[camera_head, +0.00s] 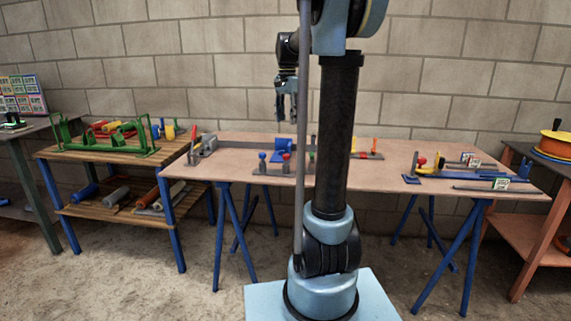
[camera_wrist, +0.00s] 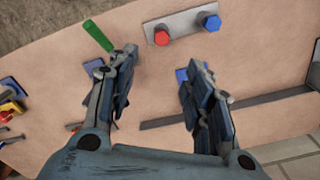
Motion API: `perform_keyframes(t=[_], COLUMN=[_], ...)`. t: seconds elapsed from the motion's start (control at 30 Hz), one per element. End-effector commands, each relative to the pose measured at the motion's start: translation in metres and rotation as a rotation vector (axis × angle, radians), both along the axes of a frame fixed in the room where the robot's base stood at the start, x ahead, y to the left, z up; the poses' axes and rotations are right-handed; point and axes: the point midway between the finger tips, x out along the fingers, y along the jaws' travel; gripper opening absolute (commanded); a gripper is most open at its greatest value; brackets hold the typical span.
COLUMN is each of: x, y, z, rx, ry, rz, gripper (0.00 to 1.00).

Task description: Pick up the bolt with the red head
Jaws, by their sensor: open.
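A bolt with a red head (camera_wrist: 161,37) stands on a grey plate (camera_wrist: 184,24) beside a blue-headed bolt (camera_wrist: 212,22) in the wrist view. In the head view, the red-headed bolt (camera_head: 286,157) and the blue-headed bolt (camera_head: 262,156) show near the front of the middle table. My gripper (camera_wrist: 163,60) is open and empty, and the red head appears beyond the gap between its fingers. In the head view my gripper (camera_head: 287,97) hangs well above the table, towards its back. The lower part of the red bolt is hidden in the wrist view.
The wooden table (camera_head: 235,160) also holds a green piece (camera_wrist: 98,35), a blue block (camera_wrist: 190,76) and a long grey bar (camera_wrist: 240,106). Another red-headed part (camera_head: 422,161) stands on the table's right side. A shelf (camera_head: 110,153) with green stands is left.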

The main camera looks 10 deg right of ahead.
Motion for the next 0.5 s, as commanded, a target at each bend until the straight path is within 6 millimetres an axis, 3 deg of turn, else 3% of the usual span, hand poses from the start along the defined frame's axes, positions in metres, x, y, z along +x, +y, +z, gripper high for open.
perform_keyframes(t=[0.17, 0.5], x=[0.003, 0.002], y=[0.0, 0.0], z=[-0.017, -0.075], rx=[0.0, 0.0], ry=[0.001, 0.001], rz=[-0.005, -0.004], gripper=[0.47, 0.47])
